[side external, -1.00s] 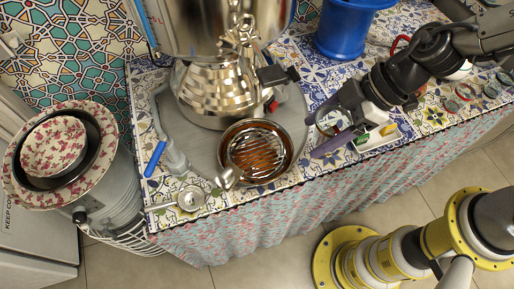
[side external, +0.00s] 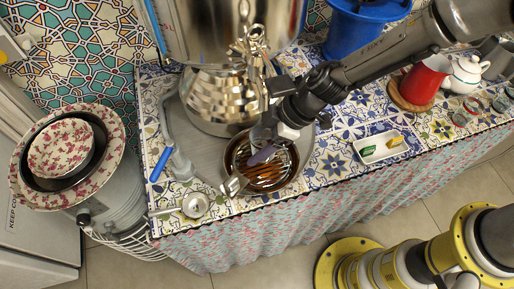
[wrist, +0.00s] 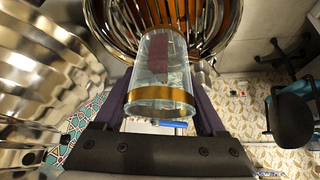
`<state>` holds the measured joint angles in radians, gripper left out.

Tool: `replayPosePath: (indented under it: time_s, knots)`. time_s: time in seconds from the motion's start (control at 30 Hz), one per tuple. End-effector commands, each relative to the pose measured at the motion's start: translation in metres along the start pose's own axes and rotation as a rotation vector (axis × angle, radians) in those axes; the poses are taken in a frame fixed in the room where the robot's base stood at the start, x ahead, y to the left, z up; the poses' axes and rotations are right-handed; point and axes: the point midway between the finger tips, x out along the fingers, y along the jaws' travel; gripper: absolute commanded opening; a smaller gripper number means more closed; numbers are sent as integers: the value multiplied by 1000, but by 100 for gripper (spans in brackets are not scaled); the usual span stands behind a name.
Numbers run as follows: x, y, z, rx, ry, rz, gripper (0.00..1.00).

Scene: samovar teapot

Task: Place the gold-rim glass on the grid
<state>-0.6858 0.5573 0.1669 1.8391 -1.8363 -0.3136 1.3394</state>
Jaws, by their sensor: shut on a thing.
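The gold-rim glass (wrist: 160,75) is clear with a gold band, and it fills the middle of the wrist view. My gripper (wrist: 163,100) is shut on it, with a finger on each side. The grid (wrist: 128,20) is a set of metal bars over a brown bowl, behind the glass in the wrist view. In the side view the grid (side external: 268,178) lies in the bowl in front of the samovar (side external: 222,95). My gripper (side external: 268,148) is over the far part of the bowl there and hides most of the glass. I cannot tell whether the glass touches the grid.
The samovar stands close behind my gripper. A strainer (side external: 195,204) and a blue-handled tap (side external: 160,162) are left of the bowl. A white dish (side external: 380,147), red jug (side external: 422,80) and teapot (side external: 466,72) are to the right. The table's front edge is near the bowl.

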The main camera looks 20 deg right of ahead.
Motion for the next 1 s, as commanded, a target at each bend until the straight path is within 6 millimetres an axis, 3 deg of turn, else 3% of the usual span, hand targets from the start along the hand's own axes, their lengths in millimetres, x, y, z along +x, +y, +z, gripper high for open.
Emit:
replayPosePath:
  time_s: [0.2, 0.7, 0.73, 0.87, 1.0]
  knots:
    - [20, -1, 14, 1, -2, -1, 14]
    - [26, -1, 18, 1, 0, 0, 14]
    - [26, -1, 18, 1, 0, 0, 76]
    - [26, -1, 18, 1, -1, -1, 100]
    - [26, -1, 18, 0, -1, -1, 100]
